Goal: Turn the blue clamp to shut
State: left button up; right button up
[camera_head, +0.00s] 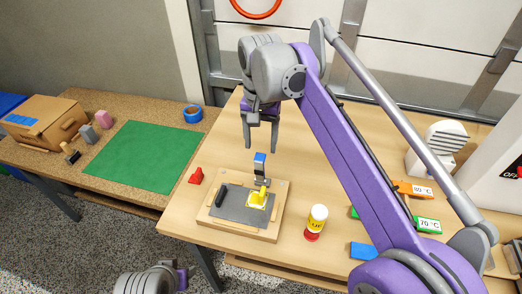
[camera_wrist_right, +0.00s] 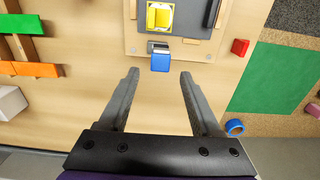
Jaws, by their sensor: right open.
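The blue clamp (camera_head: 260,160) stands at the back edge of a wooden board (camera_head: 272,219) with a grey plate on it. Its blue handle (camera_wrist_right: 161,62) shows in the right wrist view, ahead of my fingertips and roughly centred between them. A yellow piece (camera_head: 258,196) sits on the plate in front of the clamp. My right gripper (camera_head: 261,147) is open and empty, pointing down above and behind the clamp; its open fingers also show in the right wrist view (camera_wrist_right: 160,72). At the lower left, part of my left arm shows, but its fingers cannot be made out.
A red block (camera_head: 196,176) lies left of the board. A red-and-yellow canister (camera_head: 316,222) stands to its right. Green and orange labelled pieces (camera_head: 412,188) lie further right. A green mat (camera_head: 131,155) and a blue tape roll (camera_head: 193,113) are on the side table.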

aim_at(260, 169)
jog(key=shift+f, duration=1.45)
jog(key=shift+c, duration=0.3)
grip_shut()
